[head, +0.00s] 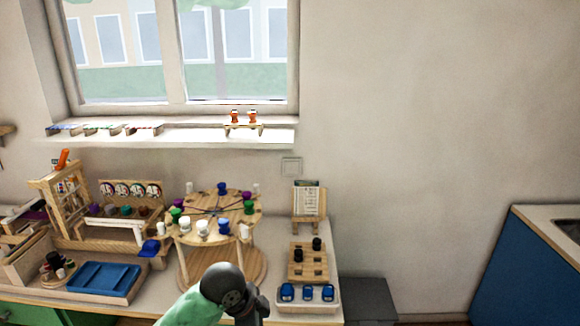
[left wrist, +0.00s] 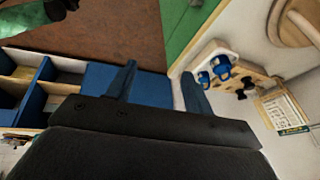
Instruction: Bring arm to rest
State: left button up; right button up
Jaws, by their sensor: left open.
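My left gripper (left wrist: 160,88) shows in the left wrist view with its two blue fingers apart and nothing between them. It hangs over the brown floor and a blue panel, clear of the table. In the head view a green and dark grey arm of mine rises at the bottom centre, in front of the table edge; its fingers are not visible there. My right gripper is in neither view.
The white table (head: 160,309) holds a round two-tier wooden stand (head: 253,212) with coloured knobs, a blue tray (head: 103,279), a pegged wooden block (head: 308,270) and a white tray (head: 323,305) with blue pieces. A blue cabinet (head: 525,270) stands right.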

pick_arm(q)
jog(key=s+a+f+n+y, duration=0.1)
jog(key=s+a+f+n, duration=0.4)
jog(key=s, duration=0.3)
jog(key=s+a+f+n+t+y, duration=0.1)
jog(key=s+a+f+n+y, duration=0.1)
jog(key=s+a+f+n, duration=0.5)
jog(key=s+a+f+n+y, duration=0.1)
jog(key=s+a+f+n, duration=0.25)
jog(key=s, duration=0.45)
jog(key=s+d+f+x, duration=0.1)
jog(key=s+x, duration=0.2)
jog(key=x, duration=0.9)
jog(key=s+d+f+x, duration=0.1)
jog(key=s+x, duration=0.2)
jog(key=x, duration=0.9)
jog(key=s+f, duration=0.4)
jog(key=f, duration=0.8)
jog(key=s+f+m+g, duration=0.1)
jog(key=s+f, duration=0.3)
jog(key=f, duration=0.8)
jog(key=shift+g, duration=0.3)
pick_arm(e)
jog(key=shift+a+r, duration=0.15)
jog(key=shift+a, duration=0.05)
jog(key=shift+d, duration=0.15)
